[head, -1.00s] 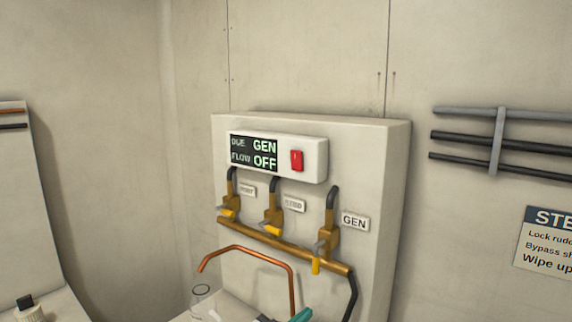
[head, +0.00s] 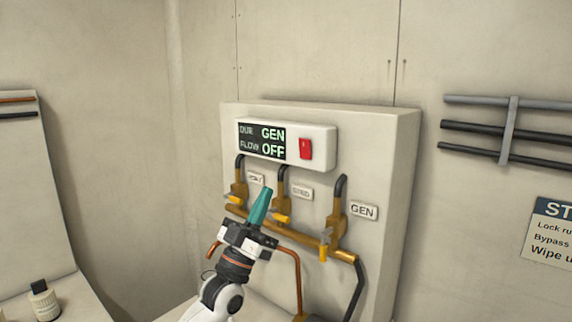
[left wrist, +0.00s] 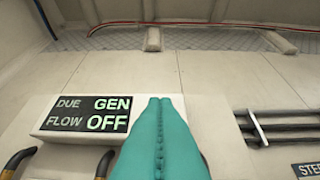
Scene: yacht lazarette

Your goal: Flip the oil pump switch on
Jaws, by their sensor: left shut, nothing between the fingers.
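The red switch (head: 306,148) sits on the white control box (head: 325,142), right of its display (head: 262,141). The display reads "DUE GEN" and "FLOW OFF". My left gripper (head: 264,192) is shut and empty, its teal fingers pointing up, below and left of the switch in the head view. In the left wrist view the shut fingers (left wrist: 160,102) stand just right of the display (left wrist: 92,114); the switch does not show there, and the fingers cover that part of the box. My right gripper is not in view.
Below the box are several brass valves with yellow handles on a brass manifold (head: 290,236), labelled, one of them "GEN" (head: 364,211). A copper pipe (head: 297,275) bends below. A small bottle (head: 43,299) stands at lower left. Dark pipes (head: 490,135) run along the right wall.

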